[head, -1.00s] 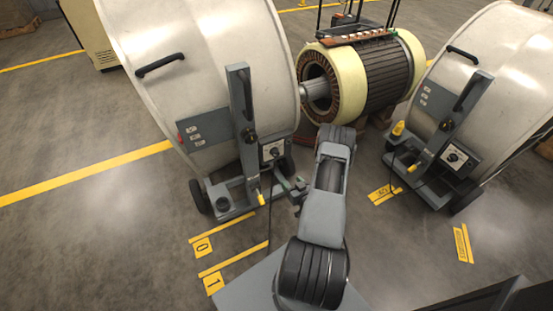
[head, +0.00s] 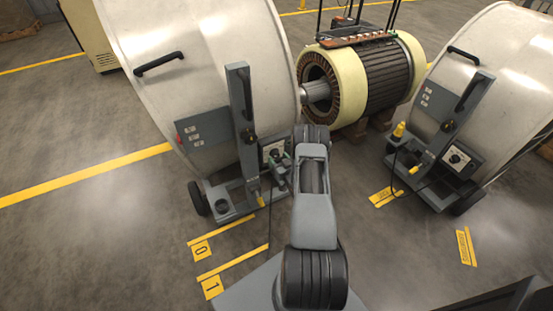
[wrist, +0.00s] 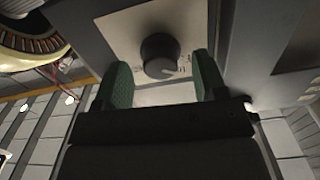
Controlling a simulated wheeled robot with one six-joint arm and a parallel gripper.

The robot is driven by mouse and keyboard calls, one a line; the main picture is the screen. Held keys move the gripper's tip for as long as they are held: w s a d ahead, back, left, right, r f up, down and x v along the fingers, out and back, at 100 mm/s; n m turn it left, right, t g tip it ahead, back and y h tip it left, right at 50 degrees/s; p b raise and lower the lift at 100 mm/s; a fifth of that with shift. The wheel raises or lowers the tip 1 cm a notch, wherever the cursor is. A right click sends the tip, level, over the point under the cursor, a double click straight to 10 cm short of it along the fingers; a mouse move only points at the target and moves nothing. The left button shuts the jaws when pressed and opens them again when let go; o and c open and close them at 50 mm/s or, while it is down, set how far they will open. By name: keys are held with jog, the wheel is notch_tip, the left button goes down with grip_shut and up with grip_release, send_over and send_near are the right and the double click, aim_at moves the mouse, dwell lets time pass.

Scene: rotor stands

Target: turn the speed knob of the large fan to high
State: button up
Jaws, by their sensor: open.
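The fan on the left (head: 215,70) is a big pale drum on a grey stand and looks the larger of two. Its speed knob is dark and round, on a light plate (head: 273,147) low on the stand. In the wrist view the knob (wrist: 159,55) stands between and slightly beyond my open fingertips, with a gap on each side. A pale mark on it points to the lower right; the plate's lettering is unreadable. My gripper (wrist: 164,72) is open with green finger pads. In the head view my gripper (head: 281,163) is small and dark before the plate.
A second fan (head: 470,90) with its own knob panel (head: 458,158) stands on the right. A large motor (head: 365,80) sits between and behind the fans. A grey upright post (head: 242,105) rises just left of the plate. Floor at the lower left is clear, with yellow markings.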

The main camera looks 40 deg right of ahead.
jog(key=shift+w+d, duration=0.15)
jog(key=shift+w, duration=0.75)
jog(key=shift+c, duration=0.2)
jog(key=c, duration=0.9)
